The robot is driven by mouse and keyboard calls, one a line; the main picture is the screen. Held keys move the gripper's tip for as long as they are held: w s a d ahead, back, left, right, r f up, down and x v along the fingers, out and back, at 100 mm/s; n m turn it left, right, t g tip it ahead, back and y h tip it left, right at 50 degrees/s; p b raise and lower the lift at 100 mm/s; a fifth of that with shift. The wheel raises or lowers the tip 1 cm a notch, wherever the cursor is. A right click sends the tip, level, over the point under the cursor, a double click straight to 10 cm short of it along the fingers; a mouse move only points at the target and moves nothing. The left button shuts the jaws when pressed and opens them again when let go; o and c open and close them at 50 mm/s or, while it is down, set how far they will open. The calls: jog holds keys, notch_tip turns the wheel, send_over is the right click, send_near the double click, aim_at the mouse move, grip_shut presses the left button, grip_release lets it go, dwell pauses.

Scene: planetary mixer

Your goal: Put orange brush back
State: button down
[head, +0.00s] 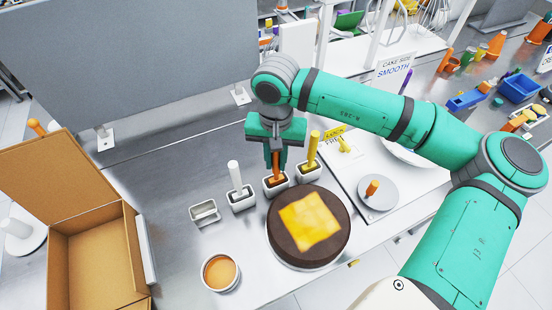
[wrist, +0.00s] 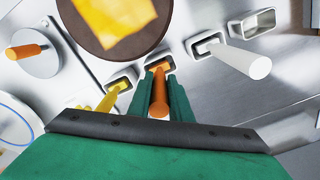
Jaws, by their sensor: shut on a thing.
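The orange brush (head: 276,166) stands upright in my gripper (head: 276,163), its lower end at a small white holder (head: 276,184). In the wrist view the orange brush (wrist: 159,100) is between the two green fingers of my gripper (wrist: 160,98), which are shut on its handle. Its head end is at the opening of its holder (wrist: 171,61). I cannot tell whether it is fully seated there. A white brush (head: 235,178) stands in the holder to the left. A yellow brush (head: 312,150) stands in the holder to the right.
An empty holder (head: 205,213) is at the far left of the row. A chocolate cake (head: 308,252) with a yellow square on top stands close in front. A cup of orange filling (head: 220,272) and an open cardboard box (head: 92,258) are left of it.

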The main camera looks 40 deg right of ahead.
jog(key=c, duration=1.6)
grip_release()
notch_tip(320, 180, up, 12)
jog(key=shift+r, duration=0.15)
